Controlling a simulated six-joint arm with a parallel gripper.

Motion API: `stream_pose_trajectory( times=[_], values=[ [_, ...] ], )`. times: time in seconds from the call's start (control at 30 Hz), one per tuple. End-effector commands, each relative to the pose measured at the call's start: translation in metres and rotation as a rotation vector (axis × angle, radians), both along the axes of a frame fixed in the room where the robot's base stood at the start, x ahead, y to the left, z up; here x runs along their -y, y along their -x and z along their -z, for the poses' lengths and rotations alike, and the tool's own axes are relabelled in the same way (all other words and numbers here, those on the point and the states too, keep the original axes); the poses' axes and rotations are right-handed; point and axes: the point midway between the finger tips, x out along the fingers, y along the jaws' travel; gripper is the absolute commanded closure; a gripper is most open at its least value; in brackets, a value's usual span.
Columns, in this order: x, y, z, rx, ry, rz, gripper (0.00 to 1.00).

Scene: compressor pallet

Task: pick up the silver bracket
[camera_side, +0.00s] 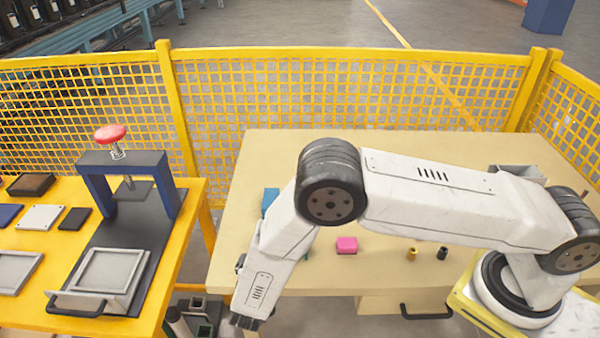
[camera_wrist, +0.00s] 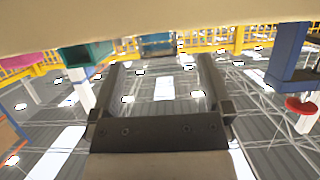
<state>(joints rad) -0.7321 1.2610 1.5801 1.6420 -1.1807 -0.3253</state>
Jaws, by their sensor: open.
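My gripper (camera_wrist: 160,62) shows in the wrist view with its two dark fingers spread apart and nothing between them. In the side view my forearm hangs down at the front left edge of the wooden table, and my gripper is largely hidden there. A grey metal channel-like piece (camera_side: 518,173) shows behind my arm at the right of the side view. I cannot tell whether it is the silver bracket or part of my arm. No silver bracket is clearly seen in the wrist view.
The wooden table (camera_side: 270,160) holds a pink block (camera_side: 347,245), a blue block (camera_side: 270,200), a brass cylinder (camera_side: 412,254) and a black cylinder (camera_side: 443,253). A yellow bench (camera_side: 190,200) at left carries a press with a red knob (camera_side: 110,134). A yellow mesh fence (camera_side: 350,90) stands behind.

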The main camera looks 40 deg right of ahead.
Motion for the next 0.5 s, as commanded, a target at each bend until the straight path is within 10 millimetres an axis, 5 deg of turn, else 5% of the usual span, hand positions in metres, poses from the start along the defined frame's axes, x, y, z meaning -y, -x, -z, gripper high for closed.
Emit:
stream_pose_trajectory(
  times=[0.5],
  values=[
    [0.034,-0.030,0.017,-0.001,0.000,0.002,0.00]
  ],
)
